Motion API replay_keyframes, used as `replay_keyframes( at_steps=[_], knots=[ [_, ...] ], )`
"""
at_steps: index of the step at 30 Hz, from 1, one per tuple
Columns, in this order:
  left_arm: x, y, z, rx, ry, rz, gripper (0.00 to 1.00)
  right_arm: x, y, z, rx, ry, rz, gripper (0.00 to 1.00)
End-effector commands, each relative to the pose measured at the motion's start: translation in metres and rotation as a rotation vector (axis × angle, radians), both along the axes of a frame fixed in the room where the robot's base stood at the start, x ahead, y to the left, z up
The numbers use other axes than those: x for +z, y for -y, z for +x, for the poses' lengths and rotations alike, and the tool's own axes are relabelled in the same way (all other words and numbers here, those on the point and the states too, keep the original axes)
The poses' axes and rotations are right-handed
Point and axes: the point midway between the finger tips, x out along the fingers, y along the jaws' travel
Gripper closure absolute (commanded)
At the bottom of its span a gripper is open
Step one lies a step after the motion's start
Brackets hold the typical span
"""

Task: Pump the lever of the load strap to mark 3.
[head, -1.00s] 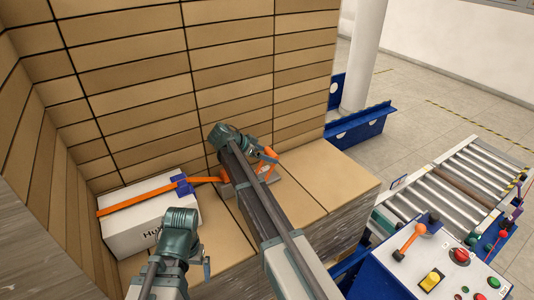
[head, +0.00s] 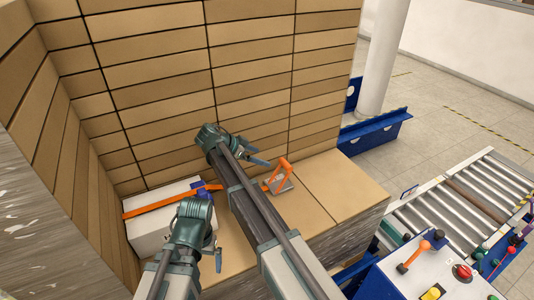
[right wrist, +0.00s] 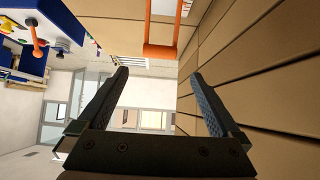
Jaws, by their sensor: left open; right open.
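The load strap's orange lever (head: 281,172) stands raised on a grey ratchet base in the head view. Its orange handle bar (right wrist: 160,52) shows at the top of the right wrist view, beyond my fingertips. My right gripper (head: 256,157) is open and empty, just left of the lever and apart from it; its fingers (right wrist: 158,78) are spread. The orange strap (head: 150,208) runs over a white box (head: 150,231) with a blue piece (head: 201,189) at its edge. My right arm hides part of the strap. My left gripper (head: 218,260) is open and empty beside the box. No marks are readable.
Stacked brown cartons (head: 160,90) form a wall behind and left. Flat carton tops (head: 340,190) lie clear right of the lever. A control panel (head: 415,262) with buttons and an orange-knobbed lever stands at right, before a roller conveyor (head: 470,205).

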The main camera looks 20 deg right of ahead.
Motion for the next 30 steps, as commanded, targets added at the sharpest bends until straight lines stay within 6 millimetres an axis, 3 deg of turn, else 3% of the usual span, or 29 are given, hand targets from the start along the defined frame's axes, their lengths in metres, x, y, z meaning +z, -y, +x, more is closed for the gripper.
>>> replay_keyframes(
  at_steps=[14, 20, 30],
  knots=[
    [0.008, 0.000, 0.000, 0.002, 0.000, 0.000, 0.00, 0.008, -0.010, -0.002, 0.000, 0.000, 0.000, 0.00],
    [0.004, 0.000, 0.000, 0.001, 0.000, 0.000, 0.00, 0.006, -0.012, -0.002, 0.076, -0.085, -0.032, 0.36],
    [-0.015, 0.000, 0.000, 0.000, 0.000, 0.000, 0.00, 0.002, -0.027, -0.006, 0.586, -0.724, -0.251, 0.97]
  ],
)
